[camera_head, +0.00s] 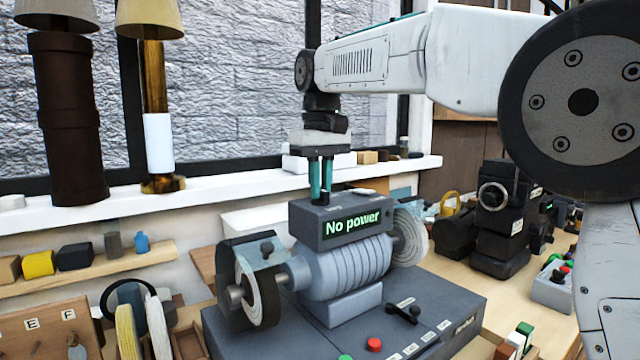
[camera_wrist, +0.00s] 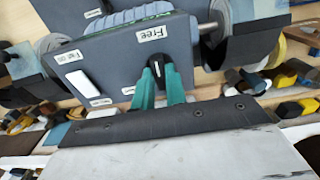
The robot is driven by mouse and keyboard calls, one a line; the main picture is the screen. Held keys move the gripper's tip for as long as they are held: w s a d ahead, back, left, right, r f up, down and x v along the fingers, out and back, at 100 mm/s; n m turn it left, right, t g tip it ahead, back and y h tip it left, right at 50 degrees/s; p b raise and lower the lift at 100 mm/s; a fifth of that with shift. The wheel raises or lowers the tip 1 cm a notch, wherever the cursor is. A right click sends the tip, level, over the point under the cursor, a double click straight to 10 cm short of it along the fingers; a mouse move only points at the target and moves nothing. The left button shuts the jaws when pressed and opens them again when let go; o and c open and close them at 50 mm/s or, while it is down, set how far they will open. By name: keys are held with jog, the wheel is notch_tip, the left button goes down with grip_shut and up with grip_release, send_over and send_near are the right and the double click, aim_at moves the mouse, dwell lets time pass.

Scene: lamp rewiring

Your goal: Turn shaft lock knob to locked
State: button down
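The shaft lock knob (camera_wrist: 157,67) is a small dark knob with a white mark, on the grey top of the machine's housing in the wrist view. Its mark points roughly toward a label reading "Free" (camera_wrist: 153,33). My gripper (camera_wrist: 160,80) points down at it, with one teal finger on each side, and appears shut on it. In the head view my gripper (camera_head: 321,198) reaches down at the display box (camera_head: 342,216), which reads "No power". The knob itself is hidden there.
A window sill (camera_head: 225,186) with a brass lamp (camera_head: 155,100) runs behind. A black device (camera_head: 500,218) stands at right.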

jog(key=shift+m, duration=0.3)
jog(key=m, duration=0.3)
jog(key=shift+m, duration=0.3)
jog(key=m, duration=0.4)
jog(key=shift+m, duration=0.3)
jog(key=m, duration=0.4)
jog(key=shift+m, duration=2.5)
jog(key=c, duration=1.4)
grip_release()
jog(key=shift+c, duration=0.2)
